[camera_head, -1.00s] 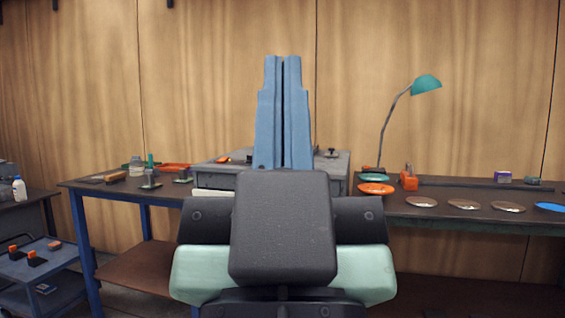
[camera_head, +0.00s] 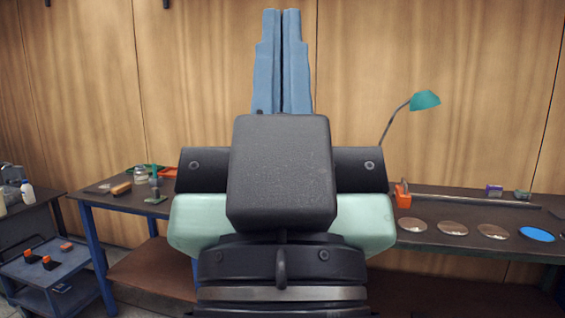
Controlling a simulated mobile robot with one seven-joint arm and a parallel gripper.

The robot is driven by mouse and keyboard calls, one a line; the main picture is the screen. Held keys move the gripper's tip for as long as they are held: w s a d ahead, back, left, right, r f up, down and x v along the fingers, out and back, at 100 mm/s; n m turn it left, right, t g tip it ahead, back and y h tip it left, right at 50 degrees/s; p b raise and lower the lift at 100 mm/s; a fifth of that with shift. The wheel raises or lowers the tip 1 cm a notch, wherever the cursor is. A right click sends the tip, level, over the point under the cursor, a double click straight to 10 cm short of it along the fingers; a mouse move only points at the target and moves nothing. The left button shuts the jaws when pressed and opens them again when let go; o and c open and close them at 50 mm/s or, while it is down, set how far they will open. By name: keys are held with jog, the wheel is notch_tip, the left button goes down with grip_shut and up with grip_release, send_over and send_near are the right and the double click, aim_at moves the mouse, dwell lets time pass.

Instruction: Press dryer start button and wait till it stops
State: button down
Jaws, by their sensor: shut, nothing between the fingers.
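My gripper (camera_head: 283,62) is in the middle of the head view, raised with its two blue fingers pointing up in the picture. The fingers are shut side by side with nothing between them. My dark wrist and pale green arm link cover the middle of the benches. No dryer or start button can be made out. The grey box-like unit seen on the bench a second ago is now hidden behind my wrist.
A left bench (camera_head: 98,195) holds small jars and tools. A right bench (camera_head: 470,246) holds an orange tool (camera_head: 403,197), several round plates and a green lamp (camera_head: 425,100). A blue cart (camera_head: 58,268) stands at the lower left. A wooden wall closes the back.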

notch_tip(320, 180, up, 12)
jog(key=p, duration=0.9)
jog(key=shift+f, duration=0.1)
